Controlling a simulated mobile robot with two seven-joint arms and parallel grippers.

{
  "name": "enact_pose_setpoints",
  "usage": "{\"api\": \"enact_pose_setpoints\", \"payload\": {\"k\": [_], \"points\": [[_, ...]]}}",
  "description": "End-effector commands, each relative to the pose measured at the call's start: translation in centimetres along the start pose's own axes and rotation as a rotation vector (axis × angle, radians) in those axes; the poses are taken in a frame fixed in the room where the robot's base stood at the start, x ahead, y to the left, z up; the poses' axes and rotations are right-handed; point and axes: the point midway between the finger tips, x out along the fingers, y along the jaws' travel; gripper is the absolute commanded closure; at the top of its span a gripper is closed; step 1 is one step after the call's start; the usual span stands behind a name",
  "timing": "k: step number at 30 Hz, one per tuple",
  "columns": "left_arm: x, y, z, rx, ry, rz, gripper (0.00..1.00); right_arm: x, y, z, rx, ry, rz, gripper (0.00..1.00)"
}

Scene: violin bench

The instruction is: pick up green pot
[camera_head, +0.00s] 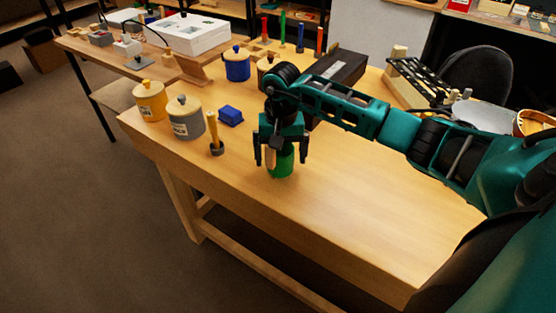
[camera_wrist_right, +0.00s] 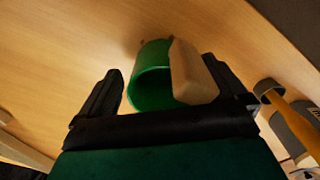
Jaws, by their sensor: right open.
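The green pot (camera_head: 284,164) stands on the wooden bench, partly hidden in the head view by my right gripper (camera_head: 281,157). In the right wrist view the green pot (camera_wrist_right: 150,78) shows a round rim and green inside, between the fingers. A tan wooden piece (camera_wrist_right: 190,72) overlaps its right side there; I cannot tell whether it is fixed to the pot. My right gripper (camera_wrist_right: 167,82) points down over the pot, its fingers apart on either side, with a visible gap at the left finger. My left gripper is not in view.
A yellow pot (camera_head: 150,102), a grey pot (camera_head: 185,120), a yellow-handled tool (camera_head: 214,137) and a blue block (camera_head: 230,116) stand left of the gripper. A blue pot (camera_head: 236,66) and a dark box (camera_head: 341,67) are behind. The bench's front right (camera_head: 370,215) is clear.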

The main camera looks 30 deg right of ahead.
Motion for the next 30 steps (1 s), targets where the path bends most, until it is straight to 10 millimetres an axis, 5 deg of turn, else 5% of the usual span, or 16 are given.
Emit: {"api": "enact_pose_setpoints", "payload": {"k": [19, 30], "points": [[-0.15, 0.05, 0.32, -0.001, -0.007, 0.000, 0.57, -0.05, 0.00, 0.00, 0.000, 0.000, 0.000, 0.57], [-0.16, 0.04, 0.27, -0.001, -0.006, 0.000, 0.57, -0.74, -0.01, -0.06, 0.000, 0.002, 0.000, 0.57]]}}
